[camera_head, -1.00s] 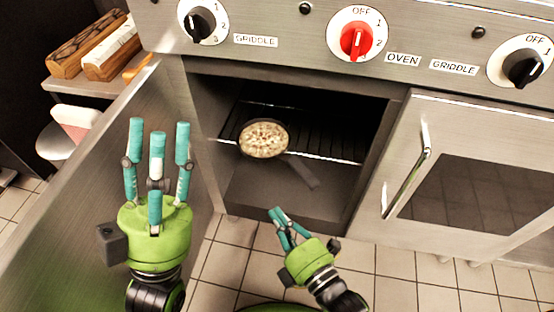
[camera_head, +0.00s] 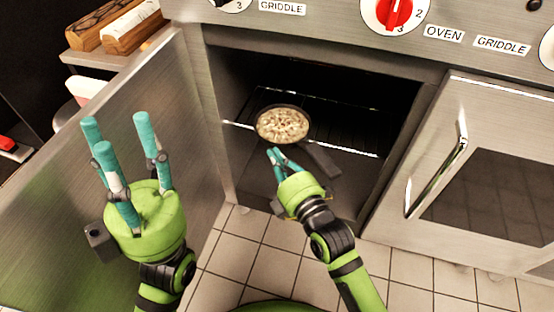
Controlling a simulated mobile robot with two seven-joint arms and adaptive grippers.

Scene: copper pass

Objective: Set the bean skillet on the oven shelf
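The bean skillet (camera_head: 283,124), a dark round pan full of pale beans, rests on the wire oven shelf (camera_head: 345,146) near its front edge, inside the open oven. Its dark handle (camera_head: 321,160) points forward and right, out past the shelf's front bar. My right gripper (camera_head: 278,156) is just in front of the pan, left of the handle, with its fingers close together. It appears apart from the handle and I see nothing between its fingers. My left gripper (camera_head: 122,140) is raised at the left, fingers spread and empty, before the open oven door.
The open steel oven door (camera_head: 60,220) stands along the left side. A closed door (camera_head: 490,200) with a bar handle is at the right. The control panel with knobs (camera_head: 394,10) runs above the opening. Wooden boards (camera_head: 125,25) lie on a side shelf at upper left.

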